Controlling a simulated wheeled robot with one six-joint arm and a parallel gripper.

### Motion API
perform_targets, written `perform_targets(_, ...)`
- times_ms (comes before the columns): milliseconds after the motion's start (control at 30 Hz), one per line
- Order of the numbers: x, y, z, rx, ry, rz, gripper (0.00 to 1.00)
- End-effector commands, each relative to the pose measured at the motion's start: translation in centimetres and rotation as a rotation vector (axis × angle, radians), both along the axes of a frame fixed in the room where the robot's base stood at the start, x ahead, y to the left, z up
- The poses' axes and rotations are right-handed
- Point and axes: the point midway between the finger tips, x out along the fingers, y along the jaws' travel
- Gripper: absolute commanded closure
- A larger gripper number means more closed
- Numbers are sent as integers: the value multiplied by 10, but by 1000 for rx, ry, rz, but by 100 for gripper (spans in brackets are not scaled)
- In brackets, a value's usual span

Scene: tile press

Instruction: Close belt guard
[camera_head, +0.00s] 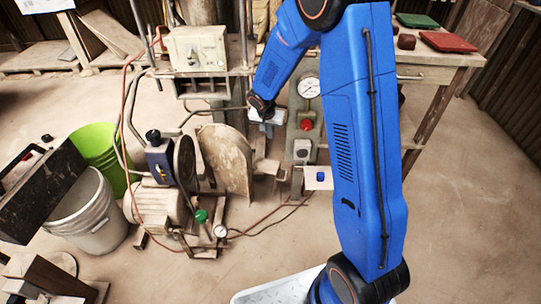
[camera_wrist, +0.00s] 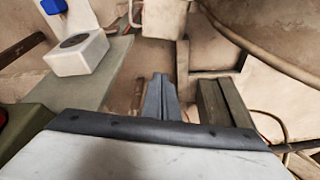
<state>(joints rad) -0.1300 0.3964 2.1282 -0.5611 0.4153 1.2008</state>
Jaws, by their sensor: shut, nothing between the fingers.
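The belt guard (camera_head: 226,160) looks like a dusty beige plate with a rounded top. In the head view it stands upright just right of the dark pulley wheel (camera_head: 185,160), with a gap between them, so it looks swung open. My gripper (camera_wrist: 159,82) shows in the wrist view with its dark fingers together and nothing between them. In the head view the end of my arm is above and right of the guard, apart from it. The fingertips are hard to make out there. I cannot make out the guard in the wrist view.
A control post (camera_head: 303,130) with a gauge, a red button and a white box stands close right of my gripper. The white box (camera_wrist: 78,52) also shows in the wrist view. A motor (camera_head: 155,203) and hoses lie left and in front. Open floor lies in the foreground.

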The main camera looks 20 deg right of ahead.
Motion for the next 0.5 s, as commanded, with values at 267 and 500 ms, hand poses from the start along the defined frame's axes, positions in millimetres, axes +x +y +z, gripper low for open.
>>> perform_targets(267,12,-9,-44,-1,3,0,100)
perform_targets(500,23,-15,-79,0,2,1,100)
